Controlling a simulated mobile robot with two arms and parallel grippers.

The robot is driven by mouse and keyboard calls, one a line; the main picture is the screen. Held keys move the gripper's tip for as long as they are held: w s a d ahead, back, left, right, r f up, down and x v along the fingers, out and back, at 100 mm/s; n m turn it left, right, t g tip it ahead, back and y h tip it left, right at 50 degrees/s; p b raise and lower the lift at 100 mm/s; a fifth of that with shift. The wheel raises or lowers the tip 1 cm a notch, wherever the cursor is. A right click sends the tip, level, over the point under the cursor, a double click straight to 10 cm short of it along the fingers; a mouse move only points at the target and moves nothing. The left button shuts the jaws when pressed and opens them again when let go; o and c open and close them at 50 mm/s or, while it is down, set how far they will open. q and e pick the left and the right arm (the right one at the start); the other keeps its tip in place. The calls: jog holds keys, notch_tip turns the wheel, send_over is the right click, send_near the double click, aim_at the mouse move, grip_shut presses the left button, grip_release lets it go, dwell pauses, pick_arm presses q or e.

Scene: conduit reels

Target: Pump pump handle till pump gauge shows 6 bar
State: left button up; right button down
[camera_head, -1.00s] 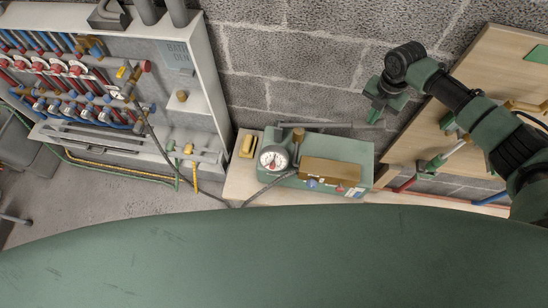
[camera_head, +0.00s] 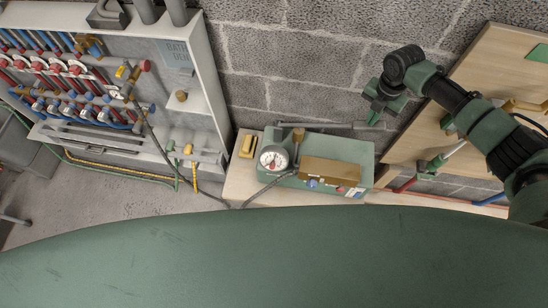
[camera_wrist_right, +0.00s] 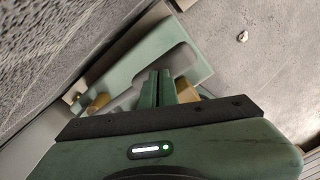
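The green pump (camera_head: 345,150) stands on a pale bench top by the block wall. Its round white gauge (camera_head: 273,158) faces me; the reading is too small to make out. The grey pump handle (camera_head: 335,127) runs along the pump's back side toward the right. My right gripper (camera_head: 374,117) is close to the handle's right end; I cannot tell from the head view whether they touch. In the right wrist view the gripper's fingers (camera_wrist_right: 160,87) are nearly together, with the handle (camera_wrist_right: 178,58) behind them. My left gripper is not in view.
A white manifold cabinet (camera_head: 213,95) with red and blue pipes stands at the left. A yellow block (camera_head: 247,146) lies beside the pump. A dark hose (camera_head: 160,150) runs from cabinet to pump. A wooden board (camera_head: 495,60) is behind my right arm.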

aim_at(367, 127)
jog(key=shift+s+a+f+b, duration=0.1)
jog(key=shift+f+b, duration=0.6)
jog(key=shift+f, duration=0.65)
jog(key=shift+a+f+b, duration=0.1)
jog(key=shift+f+b, duration=0.6)
jog(key=shift+f, duration=0.65)
dwell(1.9)
jog(key=shift+r, duration=0.15)
jog(key=r+p, duration=0.4)
jog(key=r, duration=0.1)
jog(key=r+p, duration=0.2)
jog(key=p, duration=0.1)
jog(key=shift+d+r, duration=0.25)
jog(key=shift+r, duration=0.1)
dwell(0.4)
notch_tip(367, 127, up, 5)
jog(key=p, duration=0.4)
jog(key=shift+p, duration=0.3)
jog(key=shift+a, duration=0.15)
